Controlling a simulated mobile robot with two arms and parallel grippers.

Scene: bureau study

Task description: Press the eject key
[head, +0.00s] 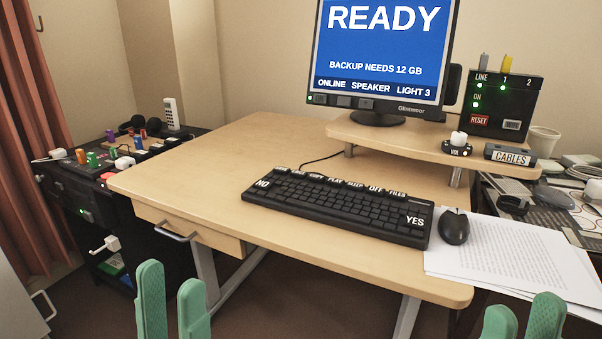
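A black keyboard (340,208) lies on the wooden desk in the head view. Its far edge carries a row of larger labelled keys; I can read PLAY, SLEEP, OFF and FILES. The leftmost label in that row is too small to read, and I cannot tell which key is eject. NO is at the keyboard's left end and YES at its right end. My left gripper (171,279) is open and empty, low in front of the desk's left part. My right gripper (521,307) is open and empty, low at the bottom right, apart from the keyboard.
A monitor (382,50) reading READY stands on a raised shelf (400,132) behind the keyboard. A black mouse (454,227) and papers (510,250) lie right of it. The desk left of the keyboard is clear. A drawer handle (176,232) sticks out in front.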

